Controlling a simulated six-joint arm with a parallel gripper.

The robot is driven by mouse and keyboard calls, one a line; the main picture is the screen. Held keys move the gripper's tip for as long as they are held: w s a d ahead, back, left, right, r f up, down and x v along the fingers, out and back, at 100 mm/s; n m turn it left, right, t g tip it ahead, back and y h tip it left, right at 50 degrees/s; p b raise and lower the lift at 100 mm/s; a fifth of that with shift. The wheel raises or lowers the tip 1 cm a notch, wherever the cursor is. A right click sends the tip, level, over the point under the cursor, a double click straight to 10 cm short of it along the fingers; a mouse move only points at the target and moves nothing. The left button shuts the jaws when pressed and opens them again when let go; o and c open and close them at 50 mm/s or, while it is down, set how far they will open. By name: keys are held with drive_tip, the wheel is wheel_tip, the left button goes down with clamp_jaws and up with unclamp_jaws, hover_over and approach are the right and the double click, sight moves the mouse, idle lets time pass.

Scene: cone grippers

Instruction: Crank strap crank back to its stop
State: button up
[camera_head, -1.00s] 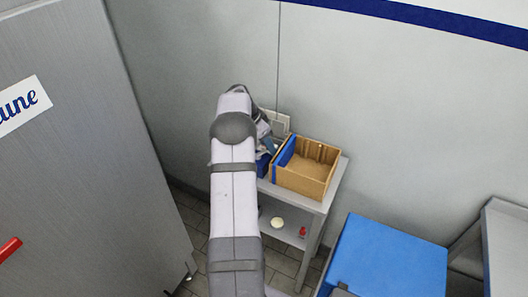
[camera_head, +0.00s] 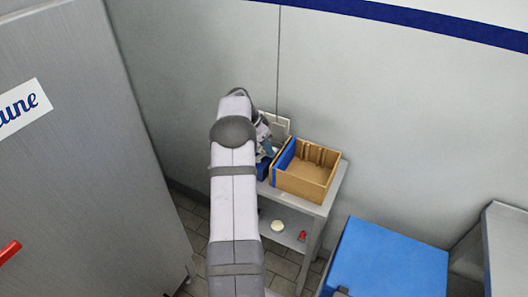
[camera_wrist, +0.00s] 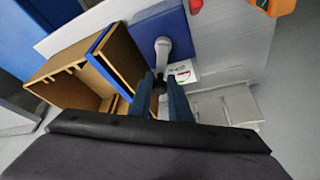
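The strap crank shows in the wrist view as a grey lever (camera_wrist: 161,58) on a blue block (camera_wrist: 150,22). Its hub is on the block's face, and its dark knob end points toward my gripper. My gripper (camera_wrist: 160,86) has its two dark blue fingers on either side of the knob, with little or no gap visible. It looks closed on the knob. In the head view the gripper and crank are mostly hidden behind my arm; a bit of the blue block (camera_head: 263,167) shows beside the box.
An open brown box (camera_head: 306,182) with a blue edge stands on a grey shelf table (camera_head: 312,204), right of the crank block. A pale panel (camera_head: 276,125) is behind. A blue box (camera_head: 390,262) stands front right; a large grey cabinet (camera_head: 80,130) is at left.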

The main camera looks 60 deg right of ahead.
drive_tip(key=shift+w, duration=0.15)
drive_tip(key=shift+w+d, duration=0.2)
drive_tip(key=shift+w, duration=0.55)
drive_tip(key=shift+o, duration=0.2)
drive_tip(key=shift+w+a+p, duration=0.1)
drive_tip(key=shift+w+p, duration=0.2)
drive_tip(key=shift+w, duration=0.35)
drive_tip(key=shift+w+f, duration=0.1)
